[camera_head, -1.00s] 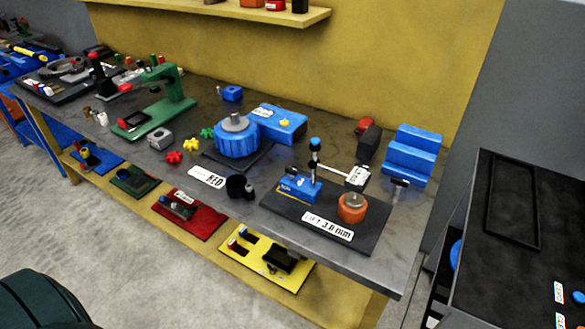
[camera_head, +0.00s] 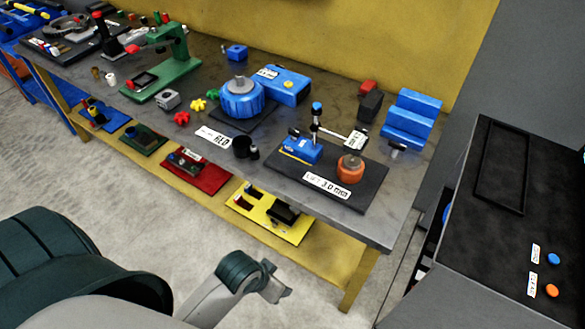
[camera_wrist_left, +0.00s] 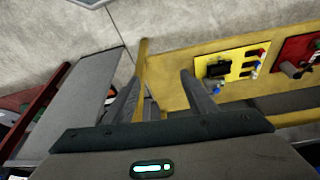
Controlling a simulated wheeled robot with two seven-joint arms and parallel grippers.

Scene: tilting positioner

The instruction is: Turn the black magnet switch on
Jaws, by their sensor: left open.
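A blue magnet base (camera_head: 300,150) stands on a dark plate (camera_head: 340,192) near the right end of the workbench in the head view. A small black knob (camera_head: 294,132) sits at its upper left; it looks like the black magnet switch, but its setting is too small to read. A dark post rises from the base, with a dial gauge on an arm. My left gripper (camera_wrist_left: 158,86) shows in the left wrist view, open and empty between its two fingers. It is low, facing the bench's lower shelf and post, apart from the switch. My right gripper is not in view.
An orange round part (camera_head: 350,170) sits on the same plate. A blue stepped block (camera_head: 411,118) stands behind. The lower shelf holds a yellow tray (camera_head: 240,208) and a red tray (camera_head: 208,185). A dark cabinet (camera_head: 490,240) stands at the right. The floor before the bench is clear.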

